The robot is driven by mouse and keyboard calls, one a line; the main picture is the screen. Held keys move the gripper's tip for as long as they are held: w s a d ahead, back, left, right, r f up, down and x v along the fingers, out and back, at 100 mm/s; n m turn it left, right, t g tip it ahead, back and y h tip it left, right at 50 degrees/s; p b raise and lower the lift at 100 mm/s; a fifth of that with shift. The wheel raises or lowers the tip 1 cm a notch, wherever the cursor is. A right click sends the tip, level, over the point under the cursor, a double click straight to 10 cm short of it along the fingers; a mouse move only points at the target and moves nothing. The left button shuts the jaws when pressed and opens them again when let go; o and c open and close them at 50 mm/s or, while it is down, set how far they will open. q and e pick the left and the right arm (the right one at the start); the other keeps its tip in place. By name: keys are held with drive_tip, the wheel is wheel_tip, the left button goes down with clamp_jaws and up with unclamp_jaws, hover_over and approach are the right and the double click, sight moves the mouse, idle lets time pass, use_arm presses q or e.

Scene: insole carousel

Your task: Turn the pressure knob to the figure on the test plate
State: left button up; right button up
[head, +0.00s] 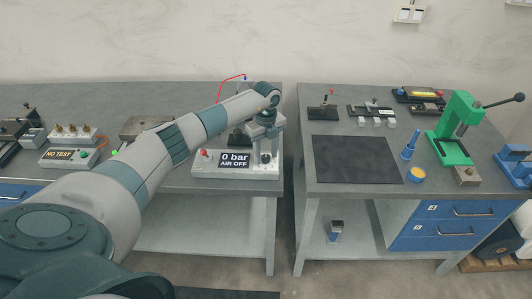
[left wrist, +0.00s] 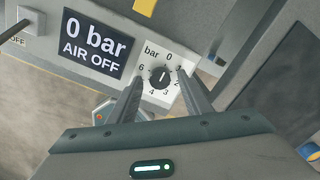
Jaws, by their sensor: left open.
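The black pressure knob (left wrist: 160,77) sits on a white dial marked "bar" with figures around it, in the left wrist view. A pale mark on the knob seems to point up towards the 0. The display (left wrist: 89,47) beside it reads "0 bar AIR OFF"; it also shows in the head view (head: 235,160). My left gripper (head: 265,152) points down over the right end of the control box (head: 210,171). Its fingers are open, one on each side of the knob; I cannot tell whether they touch it. No test plate with a readable figure shows. My right gripper is not in view.
A red button (head: 205,154) stands left of the display. A box reading "NO TEST" (head: 58,155) is on the left bench. A gap separates this bench from the right one, which holds a black mat (head: 355,160) and a green press (head: 452,135).

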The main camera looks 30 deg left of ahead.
use_arm(q)
drive_tip(key=c, duration=1.1)
drive_tip(key=shift+o, duration=0.2)
